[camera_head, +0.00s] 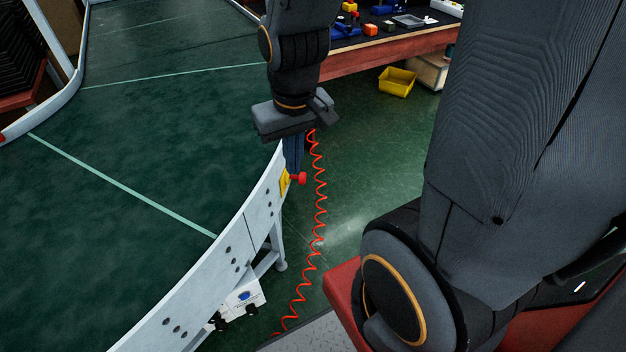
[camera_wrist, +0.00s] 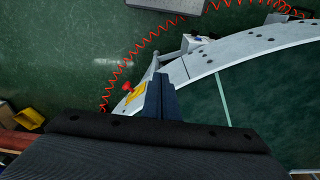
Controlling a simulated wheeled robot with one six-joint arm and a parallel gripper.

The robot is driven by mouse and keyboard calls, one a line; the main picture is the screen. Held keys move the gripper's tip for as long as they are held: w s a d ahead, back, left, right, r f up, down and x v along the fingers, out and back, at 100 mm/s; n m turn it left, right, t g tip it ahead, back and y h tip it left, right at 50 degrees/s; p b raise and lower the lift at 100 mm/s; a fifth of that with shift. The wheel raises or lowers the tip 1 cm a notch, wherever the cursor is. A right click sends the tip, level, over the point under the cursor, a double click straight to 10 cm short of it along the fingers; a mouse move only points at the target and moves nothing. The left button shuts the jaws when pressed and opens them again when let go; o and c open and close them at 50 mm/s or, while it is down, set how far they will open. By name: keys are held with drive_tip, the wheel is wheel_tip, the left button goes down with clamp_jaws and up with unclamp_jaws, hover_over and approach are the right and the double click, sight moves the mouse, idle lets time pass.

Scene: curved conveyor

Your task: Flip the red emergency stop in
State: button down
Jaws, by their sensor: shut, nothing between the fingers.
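The red emergency stop (camera_head: 299,178) sticks out from a yellow plate (camera_head: 285,183) on the outer side of the curved conveyor's grey rail (camera_head: 215,268). It also shows in the wrist view (camera_wrist: 127,87), beside the yellow plate (camera_wrist: 131,98). My gripper (camera_head: 292,170) points down at the rail, with its fingers shut and empty. The fingertips are just left of and slightly above the red stop in the head view. In the wrist view my gripper (camera_wrist: 160,78) is right of the stop. I cannot tell whether the fingers touch the rail or the plate.
A coiled red cable (camera_head: 318,200) hangs close to the right of the stop. A yellow bin (camera_head: 397,82) stands on the floor under a workbench (camera_head: 400,47) at the back. A white box (camera_head: 240,297) sits under the conveyor. The green belt (camera_head: 130,190) is clear.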

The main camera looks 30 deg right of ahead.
drive_tip(key=w+d+f+m+g+y+b, duration=0.1)
drive_tip(key=d+f+m+g+y+b, duration=0.15)
drive_tip(key=f+m+b, duration=0.35)
drive_tip(key=w+d+f+m+g+y+b, duration=0.1)
drive_tip(key=d+f+m+b, duration=0.2)
drive_tip(key=f, duration=0.5)
drive_tip(key=m+t+y+b, duration=1)
drive_tip(key=m+t+b, duration=0.55)
drive_tip(key=b, duration=0.65)
approach(306, 179)
drive_tip(key=s+d+m+g, duration=0.2)
drive_tip(key=s+d, duration=0.2)
drive_tip(key=d, duration=0.3)
drive_tip(key=shift+w+r, duration=0.1)
drive_tip(key=shift+r, duration=0.1)
drive_tip(key=shift+a+n, duration=0.1)
drive_tip(key=shift+n, duration=0.15)
drive_tip(key=x, duration=0.7)
drive_tip(key=b+x, duration=0.1)
drive_tip(key=x, duration=0.6)
drive_tip(key=shift+r, duration=0.15)
